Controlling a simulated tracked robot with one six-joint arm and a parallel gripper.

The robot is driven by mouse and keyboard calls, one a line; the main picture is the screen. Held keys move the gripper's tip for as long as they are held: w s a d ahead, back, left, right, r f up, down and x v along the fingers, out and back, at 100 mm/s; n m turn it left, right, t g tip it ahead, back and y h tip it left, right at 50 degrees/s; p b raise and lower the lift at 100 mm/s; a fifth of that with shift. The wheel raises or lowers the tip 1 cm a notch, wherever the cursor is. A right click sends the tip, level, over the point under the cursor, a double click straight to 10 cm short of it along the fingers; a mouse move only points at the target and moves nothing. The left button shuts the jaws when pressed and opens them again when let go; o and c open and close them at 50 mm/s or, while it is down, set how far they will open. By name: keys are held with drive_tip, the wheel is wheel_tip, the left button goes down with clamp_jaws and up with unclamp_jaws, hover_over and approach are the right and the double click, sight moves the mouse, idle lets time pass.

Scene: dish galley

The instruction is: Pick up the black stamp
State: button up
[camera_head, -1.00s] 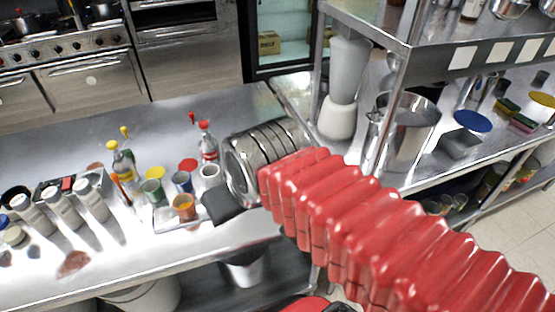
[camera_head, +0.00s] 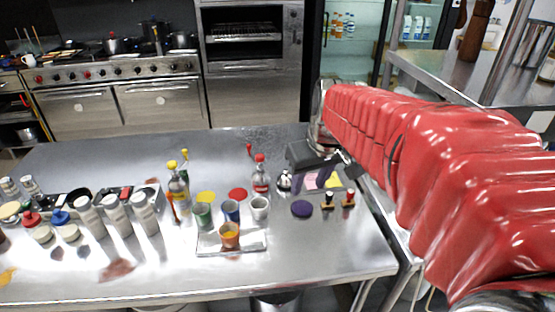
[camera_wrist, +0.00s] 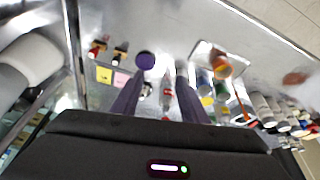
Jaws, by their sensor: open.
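The black stamp, with a wooden handle, stands on the steel counter (camera_head: 345,262) in the head view (camera_head: 327,203). It also shows at upper left in the wrist view (camera_wrist: 120,54). A similar stamp with red on it (camera_head: 348,199) stands just right of it in the head view and left of it in the wrist view (camera_wrist: 97,48).
A purple disc (camera_head: 302,208) lies beside the stamps. Pink and yellow notes (camera_wrist: 112,76) lie near them. A tray (camera_head: 245,248) with cups, sauce bottles (camera_head: 261,176) and several shakers (camera_head: 145,214) stand to the left. A steel shelf (camera_head: 440,78) rises at right. The front right counter is clear.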

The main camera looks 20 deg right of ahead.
approach(330, 193)
wheel_tip(330, 193, up, 4)
drive_tip(key=shift+f+g, duration=0.2)
drive_tip(key=shift+g, duration=0.2)
drive_tip(key=shift+f, duration=0.1)
drive_tip(key=shift+x, duration=4.2)
drive_tip(key=shift+a+f, duration=0.1)
drive_tip(key=shift+x, duration=2.5)
drive_tip(key=shift+s+a, duration=0.1)
drive_tip(key=shift+s, duration=0.05)
drive_tip(key=shift+c, duration=0.4)
clamp_jaws()
